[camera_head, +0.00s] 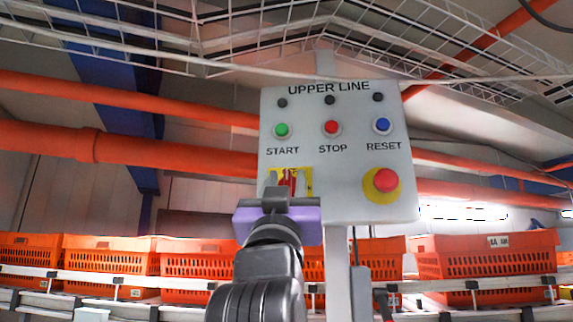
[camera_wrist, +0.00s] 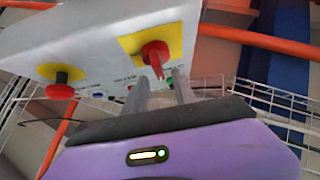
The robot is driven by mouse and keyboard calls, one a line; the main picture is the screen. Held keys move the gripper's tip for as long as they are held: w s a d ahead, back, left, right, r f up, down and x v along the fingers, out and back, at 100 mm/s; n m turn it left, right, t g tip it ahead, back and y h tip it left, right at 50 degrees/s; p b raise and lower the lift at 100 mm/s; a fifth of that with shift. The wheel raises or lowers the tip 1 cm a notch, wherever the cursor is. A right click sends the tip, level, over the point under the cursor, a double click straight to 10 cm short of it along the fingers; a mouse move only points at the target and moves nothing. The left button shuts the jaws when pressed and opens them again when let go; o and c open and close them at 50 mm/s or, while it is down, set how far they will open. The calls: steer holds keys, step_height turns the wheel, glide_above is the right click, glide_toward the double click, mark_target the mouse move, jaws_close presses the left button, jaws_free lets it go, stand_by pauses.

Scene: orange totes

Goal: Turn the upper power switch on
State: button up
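The power switch is a red rotary knob (camera_head: 291,178) on a yellow plate at the lower left of the grey "UPPER LINE" panel (camera_head: 340,205). My arm partly hides it in the head view. In the wrist view the red knob (camera_wrist: 155,55) and its yellow plate (camera_wrist: 176,34) show clearly, and its narrow handle points toward my gripper (camera_wrist: 160,82). My gripper's two grey fingers are apart, with the handle's tip near the gap between them. I cannot tell whether they touch it. In the head view my gripper (camera_head: 278,192) is just in front of the switch.
A red emergency button (camera_head: 386,180) on a yellow disc sits right of the switch. START (camera_head: 282,130), STOP (camera_head: 332,127) and RESET (camera_head: 382,125) buttons are above. Orange totes (camera_head: 110,255) stand on racks behind. White wire mesh (camera_head: 250,35) hangs overhead.

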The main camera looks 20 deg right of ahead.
mark_target(287, 175)
steer(key=shift+p+x, duration=0.65)
steer(key=shift+x, duration=1.25)
steer(key=shift+w, duration=0.1)
jaws_close()
